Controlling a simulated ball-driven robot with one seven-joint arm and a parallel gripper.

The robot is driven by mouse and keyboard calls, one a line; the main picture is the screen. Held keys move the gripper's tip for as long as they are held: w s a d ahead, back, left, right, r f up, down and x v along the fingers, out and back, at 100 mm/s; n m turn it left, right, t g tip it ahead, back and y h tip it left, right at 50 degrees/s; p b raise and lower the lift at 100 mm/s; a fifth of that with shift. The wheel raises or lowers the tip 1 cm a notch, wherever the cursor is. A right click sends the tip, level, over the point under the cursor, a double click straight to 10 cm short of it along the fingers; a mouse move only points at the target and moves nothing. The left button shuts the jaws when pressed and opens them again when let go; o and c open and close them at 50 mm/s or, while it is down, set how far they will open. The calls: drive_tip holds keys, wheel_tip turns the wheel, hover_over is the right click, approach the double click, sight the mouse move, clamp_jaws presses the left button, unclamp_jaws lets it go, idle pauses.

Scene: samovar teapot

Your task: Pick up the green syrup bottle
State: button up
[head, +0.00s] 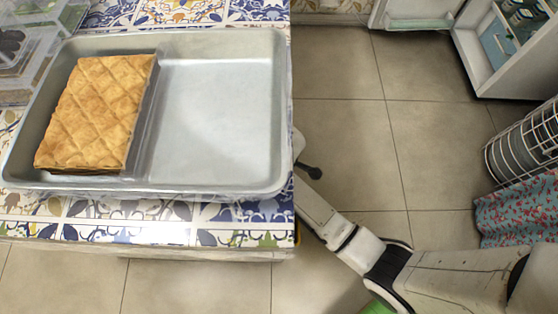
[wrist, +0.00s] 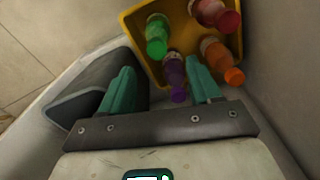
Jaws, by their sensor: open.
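The green syrup bottle (wrist: 157,36) is in a yellow crate (wrist: 138,28) at the top of the wrist view. It lies past my fingertips, towards the crate's left side. My gripper (wrist: 158,72) has two teal fingers spread apart, and I see no bottle clamped in it. A purple bottle (wrist: 173,78) shows between the fingers, nearer the right one; I cannot tell its depth from them. The green bottle is not seen in the head view, and neither is my gripper; the table edge hides part of my arm.
A red bottle (wrist: 214,14) and an orange-capped bottle (wrist: 217,56) share the crate. A dark grey bin (wrist: 85,92) stands left of my fingers. In the head view, a metal tray (head: 215,120) with pastry (head: 97,112) sits on the tiled table; the floor (head: 345,130) right of it is clear.

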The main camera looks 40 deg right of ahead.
drive_tip(key=f+b, duration=0.1)
drive_tip(key=f, duration=0.2)
drive_tip(key=f+b, duration=0.2)
drive_tip(key=f, duration=0.1)
drive_tip(key=f+b, duration=0.1)
drive_tip(key=f, duration=0.2)
drive_tip(key=shift+w+d, duration=0.15)
drive_tip(key=shift+w, duration=0.15)
drive_tip(key=shift+r, duration=0.1)
drive_tip(key=shift+c, duration=0.4)
clamp_jaws()
